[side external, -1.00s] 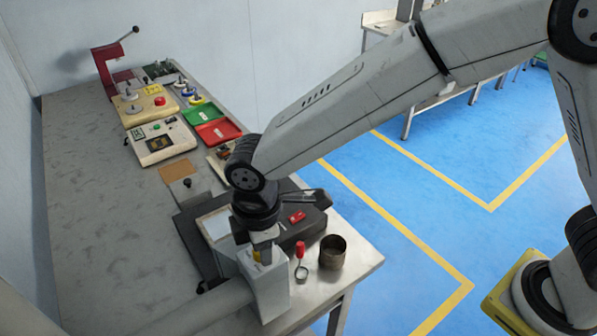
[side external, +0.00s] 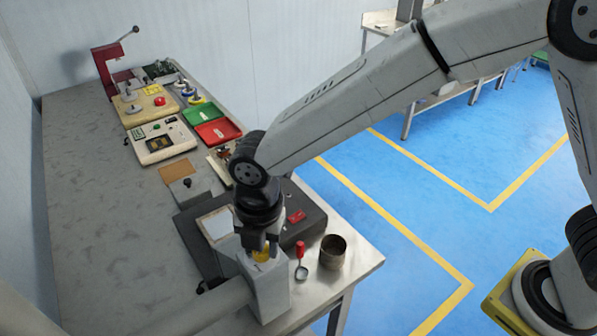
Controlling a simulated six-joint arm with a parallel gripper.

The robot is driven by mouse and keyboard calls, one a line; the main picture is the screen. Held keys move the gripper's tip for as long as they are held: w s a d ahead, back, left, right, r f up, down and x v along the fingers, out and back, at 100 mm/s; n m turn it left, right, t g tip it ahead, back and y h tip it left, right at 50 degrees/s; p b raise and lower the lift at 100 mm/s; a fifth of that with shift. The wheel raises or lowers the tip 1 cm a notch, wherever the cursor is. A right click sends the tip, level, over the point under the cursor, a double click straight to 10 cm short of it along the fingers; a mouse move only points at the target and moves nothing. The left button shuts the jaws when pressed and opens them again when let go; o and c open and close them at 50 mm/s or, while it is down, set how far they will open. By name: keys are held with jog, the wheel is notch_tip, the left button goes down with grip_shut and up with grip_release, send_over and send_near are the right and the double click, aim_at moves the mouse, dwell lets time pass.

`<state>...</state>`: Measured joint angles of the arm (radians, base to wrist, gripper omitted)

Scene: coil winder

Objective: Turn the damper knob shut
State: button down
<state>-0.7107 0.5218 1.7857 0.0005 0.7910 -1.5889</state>
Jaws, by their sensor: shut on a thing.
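The damper knob (side external: 262,256) is yellow and sits on top of the grey duct box (side external: 265,290) at the near end of the bench. My gripper (side external: 261,248) points down over the box and is shut on the knob. The fingers cover part of the knob, and only some of its yellow face shows. A grey pipe (side external: 195,312) runs from the box to the lower left.
A red-handled tool (side external: 301,262) and a dark metal cup (side external: 333,252) stand close right of the box. A dark mat with a pale sheet (side external: 216,224) lies behind. Trays and instruments fill the far bench; its left side is clear.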

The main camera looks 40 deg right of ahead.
jog(key=shift+r+n, duration=0.1)
jog(key=shift+n, duration=1.2)
jog(key=shift+c, duration=1.5)
grip_release()
jog(key=shift+s+d+r, duration=0.1)
jog(key=shift+r, duration=3.75)
jog(key=shift+d, duration=0.1)
